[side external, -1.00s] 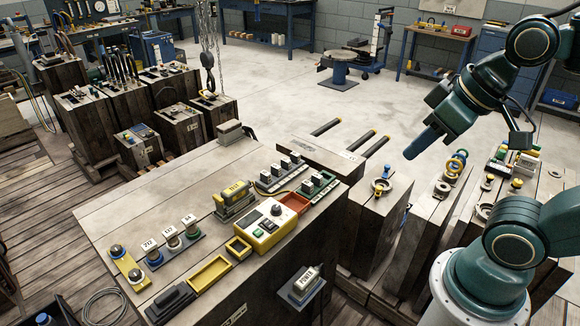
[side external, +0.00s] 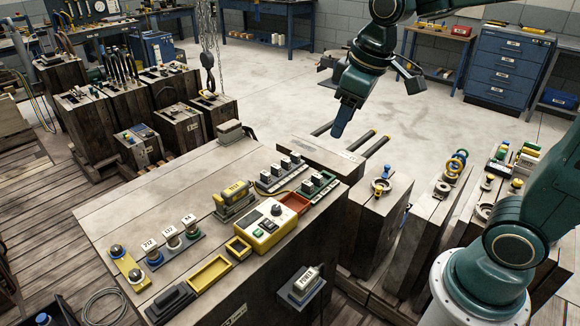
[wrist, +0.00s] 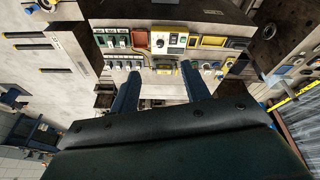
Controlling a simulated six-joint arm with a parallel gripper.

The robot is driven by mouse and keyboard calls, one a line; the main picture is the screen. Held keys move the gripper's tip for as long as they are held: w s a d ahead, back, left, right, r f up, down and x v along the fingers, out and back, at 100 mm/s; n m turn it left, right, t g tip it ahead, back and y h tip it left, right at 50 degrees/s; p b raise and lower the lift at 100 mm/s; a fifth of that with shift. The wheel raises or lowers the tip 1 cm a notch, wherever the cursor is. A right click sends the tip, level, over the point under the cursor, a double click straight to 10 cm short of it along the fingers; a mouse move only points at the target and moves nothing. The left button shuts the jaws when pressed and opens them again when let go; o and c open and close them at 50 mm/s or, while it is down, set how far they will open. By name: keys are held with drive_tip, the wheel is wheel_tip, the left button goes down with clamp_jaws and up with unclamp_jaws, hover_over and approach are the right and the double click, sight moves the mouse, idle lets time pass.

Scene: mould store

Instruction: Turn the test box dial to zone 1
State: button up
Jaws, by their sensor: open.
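The test box (side external: 263,226) is a yellow-edged box with a pale top face and a dark round dial (side external: 276,210), set on the wooden bench top (side external: 130,207). In the wrist view the test box (wrist: 168,41) shows ahead of the fingers, with the dial (wrist: 160,43) as a small dark spot on its face. The dial's zone marks are too small to read. My gripper (side external: 338,137) hangs in the air behind and to the right of the box, clear of it. In the wrist view my gripper (wrist: 158,68) has its two blue fingers apart with nothing between them.
A hook on chains (side external: 208,60) hangs at back left. The bench's left rear is clear.

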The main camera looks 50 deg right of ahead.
drive_tip(key=w+f+n+g, duration=0.2)
drive_tip(key=w+f, duration=0.4)
drive_tip(key=w, duration=0.4)
drive_tip(key=n+g, duration=0.1)
drive_tip(key=n, duration=0.1)
hover_over(276, 207)
wheel_tip(276, 207, down, 12)
drive_tip(key=shift+w+d+r, duration=0.1)
wheel_tip(276, 207, down, 14)
drive_tip(key=shift+r, duration=0.1)
drive_tip(key=c, duration=1)
